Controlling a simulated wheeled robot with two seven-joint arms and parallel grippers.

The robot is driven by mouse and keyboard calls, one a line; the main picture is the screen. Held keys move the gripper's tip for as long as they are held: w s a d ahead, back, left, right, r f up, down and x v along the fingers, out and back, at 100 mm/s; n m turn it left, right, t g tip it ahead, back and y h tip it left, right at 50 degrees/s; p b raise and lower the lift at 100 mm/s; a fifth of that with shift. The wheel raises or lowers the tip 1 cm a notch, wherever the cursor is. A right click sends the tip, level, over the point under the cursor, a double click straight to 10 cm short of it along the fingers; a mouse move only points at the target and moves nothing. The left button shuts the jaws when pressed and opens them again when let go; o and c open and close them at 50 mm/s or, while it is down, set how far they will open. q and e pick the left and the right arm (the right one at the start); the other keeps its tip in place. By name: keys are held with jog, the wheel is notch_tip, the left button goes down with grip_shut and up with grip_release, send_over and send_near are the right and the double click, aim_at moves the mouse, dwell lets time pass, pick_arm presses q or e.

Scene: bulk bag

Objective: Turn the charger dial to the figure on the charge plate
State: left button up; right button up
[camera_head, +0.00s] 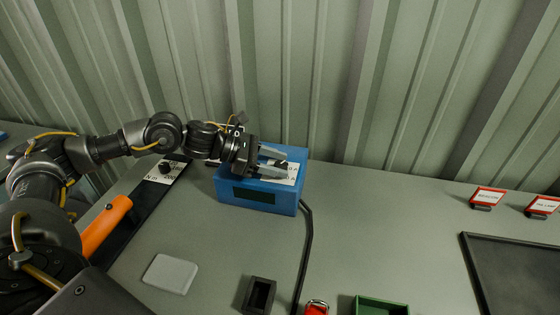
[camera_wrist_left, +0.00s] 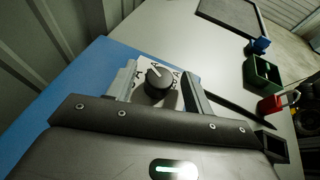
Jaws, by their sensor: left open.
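The blue charger (camera_head: 258,196) stands on the bench against the corrugated wall, with a dark window on its front. In the left wrist view its dial (camera_wrist_left: 158,83) is a round black knob with a pale pointer line toward the upper left, on a white scale plate (camera_wrist_left: 147,66) with letters partly hidden. My left gripper (camera_head: 281,167) is open over the charger's top, one finger on each side of the dial; I cannot tell if they touch it. In the head view the fingers largely hide the dial. I cannot identify the charge plate or read its figure. My right gripper is out of view.
A black cable (camera_head: 308,240) runs from the charger toward the front. Nearby are an orange handle (camera_head: 106,226), a grey plate (camera_head: 170,273), a black holder (camera_head: 259,294) and a green tray (camera_head: 380,304). Two red-framed signs (camera_head: 488,197) and a dark tray (camera_head: 515,262) are at right.

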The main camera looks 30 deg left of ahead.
pick_arm(q)
jog(key=shift+w+d+f, duration=0.25)
jog(key=shift+d, duration=0.25)
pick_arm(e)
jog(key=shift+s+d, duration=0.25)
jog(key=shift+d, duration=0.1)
pick_arm(q)
jog(key=c, duration=1)
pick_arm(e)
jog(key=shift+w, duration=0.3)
pick_arm(q)
jog(key=shift+f, duration=0.1)
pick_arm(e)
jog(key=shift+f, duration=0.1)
